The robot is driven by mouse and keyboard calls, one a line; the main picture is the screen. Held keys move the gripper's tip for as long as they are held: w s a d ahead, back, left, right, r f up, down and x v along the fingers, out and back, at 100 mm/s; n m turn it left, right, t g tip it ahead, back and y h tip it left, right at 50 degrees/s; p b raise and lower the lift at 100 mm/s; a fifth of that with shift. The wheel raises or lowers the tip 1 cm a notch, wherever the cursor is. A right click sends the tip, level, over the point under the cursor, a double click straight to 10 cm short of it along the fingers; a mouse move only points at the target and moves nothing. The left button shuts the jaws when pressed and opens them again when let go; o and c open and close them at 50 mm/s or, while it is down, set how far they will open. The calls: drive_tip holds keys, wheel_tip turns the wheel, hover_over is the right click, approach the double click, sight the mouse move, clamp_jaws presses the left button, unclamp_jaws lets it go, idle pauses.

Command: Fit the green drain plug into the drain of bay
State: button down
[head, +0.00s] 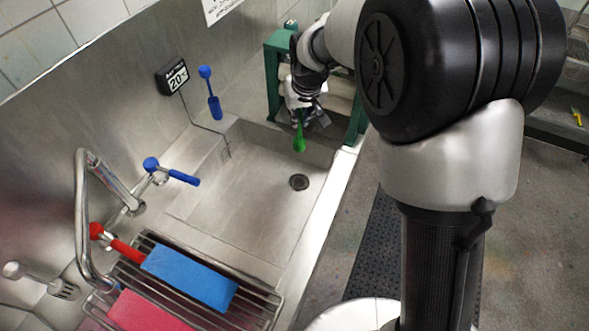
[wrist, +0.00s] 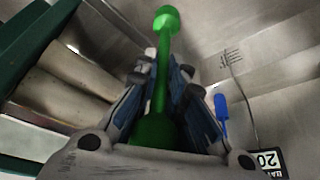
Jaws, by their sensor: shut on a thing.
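The green drain plug (head: 299,139) is held in my gripper (head: 305,105), its knob end pointing down over the far part of the sink bay. In the wrist view the plug (wrist: 163,60) runs between the two fingers of my gripper (wrist: 166,85), which are shut on it, with its rounded end beyond the fingertips. The dark round drain (head: 299,182) lies in the floor of the steel bay (head: 225,205). It is nearer the camera than the plug and apart from it. The drain cannot be made out in the wrist view.
A green frame with pale rollers (head: 278,75) stands right behind my gripper. A tap (head: 95,220) and a rack (head: 260,298) with blue and pink blocks are nearer.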

wheel_tip(320, 180, down, 20)
drive_tip(key=b, duration=0.5)
drive_tip(key=shift+s+r+b, duration=0.15)
drive_tip(key=shift+s+b, duration=0.05)
drive_tip(key=shift+b, duration=0.15)
drive_tip(key=shift+d, duration=0.1)
drive_tip(key=shift+f, duration=0.25)
drive_tip(key=c, duration=1.6)
unclamp_jaws()
drive_tip(key=shift+o, duration=0.2)
